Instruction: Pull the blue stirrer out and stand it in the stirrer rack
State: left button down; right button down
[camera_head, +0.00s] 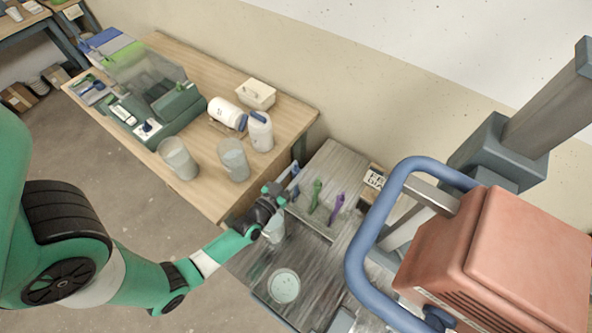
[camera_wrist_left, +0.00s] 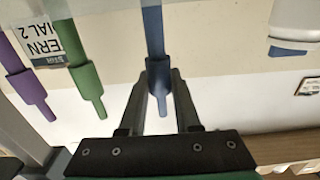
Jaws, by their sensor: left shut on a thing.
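The blue stirrer (camera_wrist_left: 153,35) is between the two fingers of my left gripper (camera_wrist_left: 158,78), which is shut on its thicker end. In the head view a blue piece (camera_head: 294,171) shows beside my left gripper (camera_head: 275,191), above the grey bench. A green stirrer (camera_head: 316,194) and a purple stirrer (camera_head: 337,207) stand to the right of the gripper; both also show at the left of the left wrist view. The lower end of the blue stirrer is not clear. I cannot make out the stirrer rack with certainty. My right gripper is not in view.
One pale bucket (camera_head: 274,230) is just below the gripper and another (camera_head: 284,286) stands nearer on the grey bench (camera_head: 328,162). The wooden table (camera_head: 205,197) at the left holds clear containers, white bottles and a green box. A lettered sign (camera_head: 374,179) is at the bench's back.

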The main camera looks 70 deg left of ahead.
pick_arm(q)
jog(key=c, duration=0.5)
grip_release()
jog(key=shift+c, duration=0.2)
jog(key=shift+o, duration=0.3)
jog(key=shift+o, duration=0.4)
jog(key=shift+s, duration=0.1)
jog(key=p+v, duration=0.2)
jog(key=v, duration=0.5)
jog(key=shift+s+d, duration=0.25)
jog(key=shift+s, duration=0.05)
jog(key=shift+f, duration=0.1)
dwell(0.4)
jog(key=shift+p, duration=0.35)
